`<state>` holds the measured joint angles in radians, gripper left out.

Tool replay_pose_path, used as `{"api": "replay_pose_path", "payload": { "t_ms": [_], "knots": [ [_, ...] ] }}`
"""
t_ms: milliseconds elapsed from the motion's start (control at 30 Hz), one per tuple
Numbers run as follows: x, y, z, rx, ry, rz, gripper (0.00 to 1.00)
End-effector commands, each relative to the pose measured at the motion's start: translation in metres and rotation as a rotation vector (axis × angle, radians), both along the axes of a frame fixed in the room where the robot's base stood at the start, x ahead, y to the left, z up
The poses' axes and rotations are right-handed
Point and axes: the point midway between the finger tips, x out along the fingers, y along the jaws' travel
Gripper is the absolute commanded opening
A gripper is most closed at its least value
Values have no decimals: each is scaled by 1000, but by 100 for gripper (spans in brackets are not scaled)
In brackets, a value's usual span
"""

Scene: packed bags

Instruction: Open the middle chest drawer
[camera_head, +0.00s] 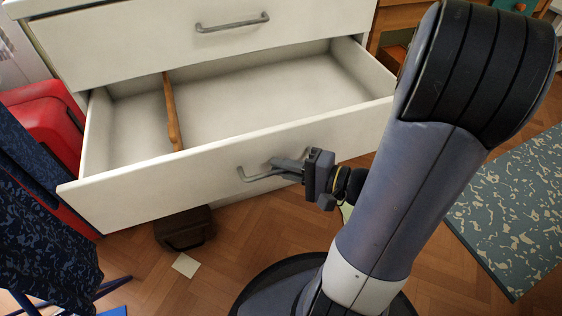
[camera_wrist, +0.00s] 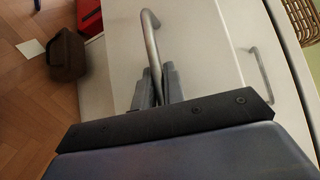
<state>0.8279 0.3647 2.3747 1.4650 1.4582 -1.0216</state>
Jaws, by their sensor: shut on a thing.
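The white chest drawer (camera_head: 240,165) is pulled well out from the chest below a closed upper drawer (camera_head: 150,50). Its inside is empty apart from a wooden divider (camera_head: 171,112) standing left of the middle. My gripper (camera_head: 283,171) is shut on the grey bar handle (camera_head: 247,177) of the open drawer's front. In the wrist view the handle (camera_wrist: 150,45) runs up from between my two fingers (camera_wrist: 157,85). Part of the handle is hidden by my fingers in the head view.
A red suitcase (camera_head: 45,130) stands left of the chest. A brown bag (camera_head: 185,228) and a pale card (camera_head: 186,265) lie on the wood floor below the drawer. A patterned rug (camera_head: 515,210) lies at the right. Dark blue speckled fabric (camera_head: 40,240) hangs at the left.

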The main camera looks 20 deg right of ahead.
Motion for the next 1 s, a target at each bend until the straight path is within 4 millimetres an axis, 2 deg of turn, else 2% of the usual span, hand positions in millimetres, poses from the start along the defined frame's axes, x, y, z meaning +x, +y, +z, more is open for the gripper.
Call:
{"api": "replay_pose_path", "payload": {
  "t_ms": [300,333,433,767,1000],
  "knots": [
    [0,0,-1,-1,1,0,0],
    [0,0,-1,-1,1,0,12],
    [0,0,0,-1,1,0,20],
    [-2,-3,1,-1,1,-1,20],
    [-16,-19,5,-1,1,-6,20]
  ]
}}
